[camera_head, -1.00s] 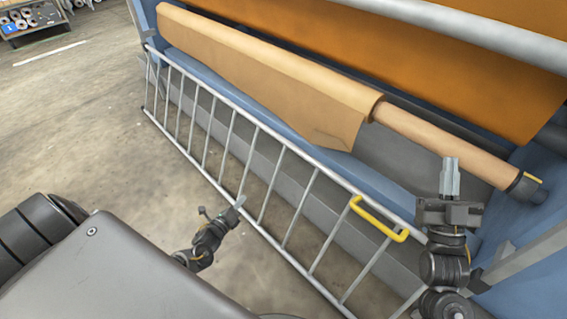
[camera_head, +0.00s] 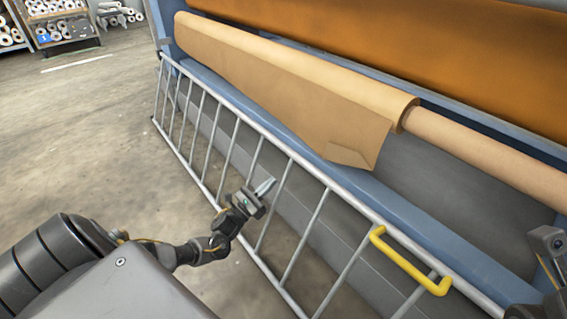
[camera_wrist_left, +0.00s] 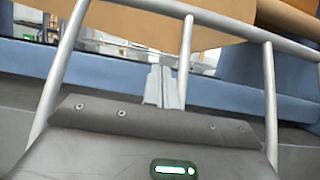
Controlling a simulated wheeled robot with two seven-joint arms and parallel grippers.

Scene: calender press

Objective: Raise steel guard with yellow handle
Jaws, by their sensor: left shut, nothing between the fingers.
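The steel guard (camera_head: 291,158) is a grey barred frame, tilted and running along the front of the blue press. Its yellow handle (camera_head: 408,262) sits on the top rail at the lower right. My left gripper (camera_head: 267,186) is shut and empty, in front of the bars left of the handle. In the left wrist view its closed fingers (camera_wrist_left: 162,87) point toward the guard's top rail (camera_wrist_left: 215,20), with upright bars on both sides. I cannot tell whether they touch a bar. Part of my right arm shows at the right edge; its fingertips are not visible.
A roll of brown material (camera_head: 300,85) with a hanging sheet lies behind the guard. The blue press frame (camera_head: 430,222) borders it. Racks with white rolls (camera_head: 62,25) stand at the far left. The concrete floor (camera_head: 90,130) to the left is clear.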

